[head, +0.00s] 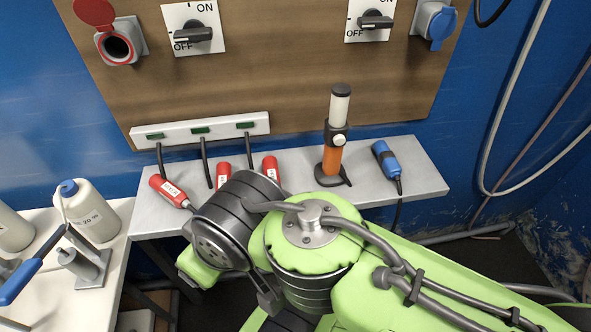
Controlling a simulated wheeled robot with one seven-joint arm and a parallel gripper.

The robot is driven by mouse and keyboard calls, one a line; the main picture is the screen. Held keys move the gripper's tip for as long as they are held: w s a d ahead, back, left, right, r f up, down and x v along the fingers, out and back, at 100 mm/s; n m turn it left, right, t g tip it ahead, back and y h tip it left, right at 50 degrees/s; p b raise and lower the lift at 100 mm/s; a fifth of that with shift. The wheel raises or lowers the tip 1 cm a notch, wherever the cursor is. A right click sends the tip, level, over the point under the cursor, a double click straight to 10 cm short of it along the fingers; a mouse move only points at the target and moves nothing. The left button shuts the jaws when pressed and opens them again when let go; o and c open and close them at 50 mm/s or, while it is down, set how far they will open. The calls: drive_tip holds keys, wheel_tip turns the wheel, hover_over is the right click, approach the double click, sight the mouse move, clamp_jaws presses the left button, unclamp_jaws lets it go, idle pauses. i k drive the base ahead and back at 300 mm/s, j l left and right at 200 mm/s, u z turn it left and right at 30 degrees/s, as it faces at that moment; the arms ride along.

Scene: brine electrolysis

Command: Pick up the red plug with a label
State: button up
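Three red plugs are on the grey metal shelf (418,165). The left red plug (166,188) lies tilted with a white label on its side; the lettering is too small to read surely. The middle red plug (223,172) and the right red plug (271,165) show small pale marks, and their lower parts are hidden by my arm. Dark cables run from the plugs toward a white strip (228,126) with green connectors. My green and grey arm crosses in front of the shelf. My gripper itself is not visible.
A red-lidded socket (117,46), a blue socket (436,22) and two switches are on the wooden panel (290,90). A white table (50,265) with bottles is at left.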

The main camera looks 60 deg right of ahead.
sight(271, 165)
drive_tip(key=z, duration=1.5)
